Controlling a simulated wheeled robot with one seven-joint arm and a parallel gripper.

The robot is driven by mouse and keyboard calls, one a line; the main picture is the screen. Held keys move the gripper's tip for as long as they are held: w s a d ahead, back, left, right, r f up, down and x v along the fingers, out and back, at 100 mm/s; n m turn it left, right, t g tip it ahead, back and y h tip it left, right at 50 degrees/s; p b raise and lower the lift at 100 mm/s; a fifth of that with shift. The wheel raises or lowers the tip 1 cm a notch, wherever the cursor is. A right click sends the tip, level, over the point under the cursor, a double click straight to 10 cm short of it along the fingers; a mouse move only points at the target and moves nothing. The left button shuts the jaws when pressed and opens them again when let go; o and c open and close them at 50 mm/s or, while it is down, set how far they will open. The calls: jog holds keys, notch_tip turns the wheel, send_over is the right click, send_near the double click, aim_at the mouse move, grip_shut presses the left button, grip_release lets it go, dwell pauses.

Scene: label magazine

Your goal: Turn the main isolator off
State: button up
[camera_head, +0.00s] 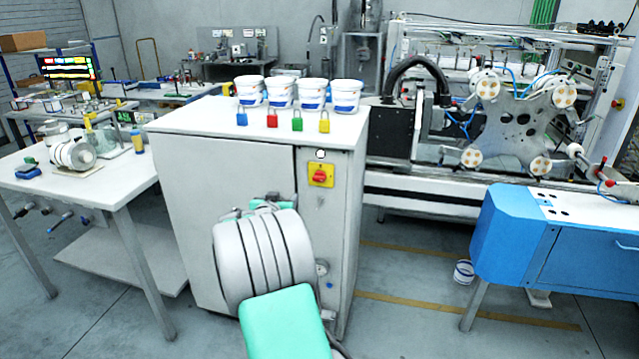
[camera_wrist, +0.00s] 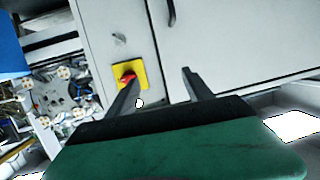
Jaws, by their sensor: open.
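The main isolator (camera_head: 320,175) is a red rotary knob on a yellow plate, high on the front of the grey cabinet's narrow right section. In the wrist view the isolator (camera_wrist: 127,73) appears tilted, left of centre. My gripper (camera_wrist: 160,77) is open and empty, with two dark fingers pointing toward the cabinet. The tip of its left finger overlaps the lower edge of the yellow plate in the picture; I see no clear contact. The knob lies outside the gap between the fingers. In the head view my arm hides the fingers. The knob's exact setting is too small to read.
The cabinet (camera_head: 225,165) carries several white tubs and a blue, a red, a green and a yellow padlock (camera_head: 324,126) on top. A white table (camera_head: 85,190) stands left, a blue machine (camera_head: 560,240) right. A small bucket (camera_head: 464,272) sits on the floor.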

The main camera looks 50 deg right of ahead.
aim_at(318, 179)
jog(key=d+h, duration=0.1)
jog(key=d, duration=0.4)
jog(key=d+m+h+p, duration=0.1)
jog(key=d, duration=0.5)
jog(key=d+h, duration=0.1)
jog(key=d, duration=0.4)
jog(key=shift+s+d+f+g+h+p, duration=0.3)
jog(key=shift+s+d+g+h+p, duration=0.05)
jog(key=shift+s+d+g+h, duration=0.05)
grip_shut()
